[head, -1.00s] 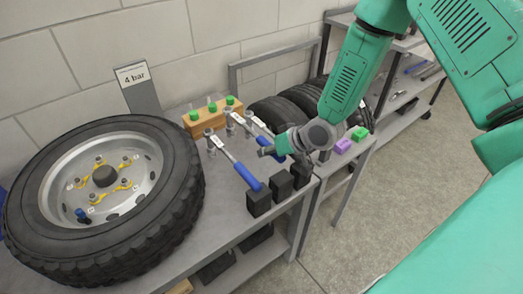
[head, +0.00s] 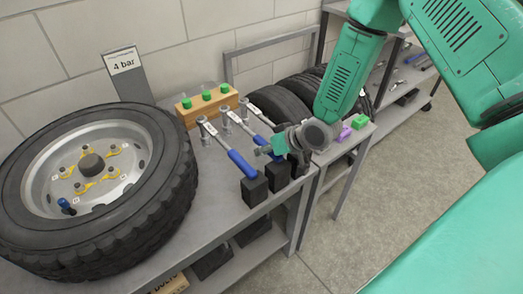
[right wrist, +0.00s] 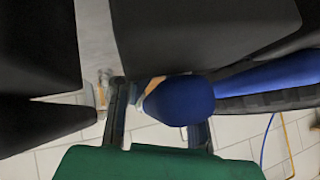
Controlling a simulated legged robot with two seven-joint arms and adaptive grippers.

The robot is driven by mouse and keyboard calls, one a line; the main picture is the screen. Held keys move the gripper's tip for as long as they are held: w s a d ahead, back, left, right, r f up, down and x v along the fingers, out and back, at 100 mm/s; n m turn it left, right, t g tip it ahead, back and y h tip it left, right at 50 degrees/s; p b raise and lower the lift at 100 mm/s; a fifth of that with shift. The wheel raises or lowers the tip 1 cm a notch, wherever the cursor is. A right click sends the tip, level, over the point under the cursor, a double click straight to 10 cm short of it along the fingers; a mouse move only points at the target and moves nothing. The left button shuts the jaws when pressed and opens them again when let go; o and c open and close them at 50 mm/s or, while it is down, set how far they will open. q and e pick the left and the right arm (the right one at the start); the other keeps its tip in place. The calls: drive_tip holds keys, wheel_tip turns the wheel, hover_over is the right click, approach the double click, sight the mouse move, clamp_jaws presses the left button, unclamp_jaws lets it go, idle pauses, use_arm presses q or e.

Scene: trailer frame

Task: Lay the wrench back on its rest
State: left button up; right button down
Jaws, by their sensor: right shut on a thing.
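Three wrenches with blue handles and silver shafts lie side by side on the bench. The nearest wrench (head: 241,163) has its handle end at the front black rest block (head: 255,189). The other two wrenches run behind it toward my right gripper (head: 268,150), which partly hides their handles. In the right wrist view my right gripper (right wrist: 160,125) is shut on a wrench's blue handle (right wrist: 180,101), seen end-on between the fingers. Which of the two rear wrenches it is, and whether it touches its rest, I cannot tell. My left gripper is out of view.
A large wheel (head: 170,190) fills the bench's left side. A wooden block with green-topped pieces (head: 210,103) and a 4 bar sign (head: 123,64) stand behind. More black blocks (head: 278,176) line the front edge. Tyres (head: 279,105) and a green block (head: 359,122) are right.

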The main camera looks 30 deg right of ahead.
drive_tip(key=shift+s+a+f, duration=0.1)
drive_tip(key=shift+a, duration=0.05)
drive_tip(key=c, duration=1.5)
unclamp_jaws()
drive_tip(key=shift+a, duration=0.25)
